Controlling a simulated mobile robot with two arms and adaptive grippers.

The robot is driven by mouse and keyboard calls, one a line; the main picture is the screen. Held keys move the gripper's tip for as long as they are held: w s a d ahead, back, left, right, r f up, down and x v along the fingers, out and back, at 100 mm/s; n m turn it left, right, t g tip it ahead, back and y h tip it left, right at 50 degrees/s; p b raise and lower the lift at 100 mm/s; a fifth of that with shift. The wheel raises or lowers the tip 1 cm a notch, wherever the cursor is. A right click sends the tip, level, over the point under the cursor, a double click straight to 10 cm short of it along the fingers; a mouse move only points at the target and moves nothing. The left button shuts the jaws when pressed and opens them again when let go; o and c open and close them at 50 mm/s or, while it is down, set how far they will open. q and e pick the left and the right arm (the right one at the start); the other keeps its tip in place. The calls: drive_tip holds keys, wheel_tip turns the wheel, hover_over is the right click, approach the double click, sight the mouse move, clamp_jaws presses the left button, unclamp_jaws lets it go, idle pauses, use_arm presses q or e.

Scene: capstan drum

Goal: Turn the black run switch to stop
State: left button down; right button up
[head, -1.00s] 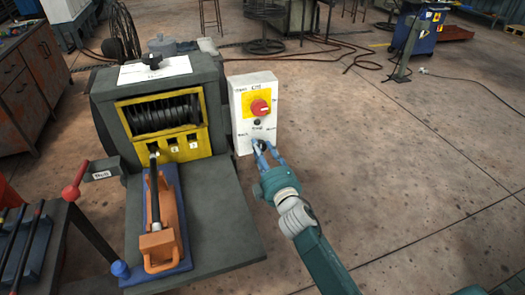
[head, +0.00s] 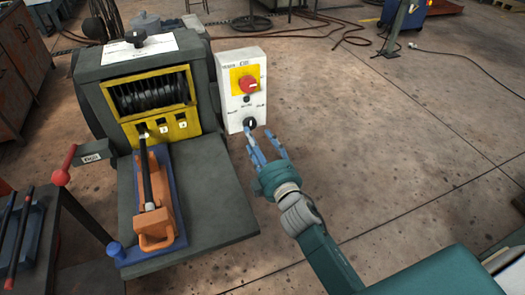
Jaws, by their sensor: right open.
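The black run switch (head: 250,123) is a small round knob with a pale mark, low on the front of the white control box (head: 231,107). My right gripper (head: 266,144) is just below and to the right of it in the head view. Its blue fingers are spread open and empty, with the fingertips close to the knob. I cannot tell whether they touch it. The left gripper is not in view.
A red knob (head: 248,85) on a yellow plate sits above the switch. The capstan drum (head: 152,92) is left of the box.

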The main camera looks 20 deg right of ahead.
drive_tip(key=s, duration=0.5)
drive_tip(key=shift+s, duration=0.3)
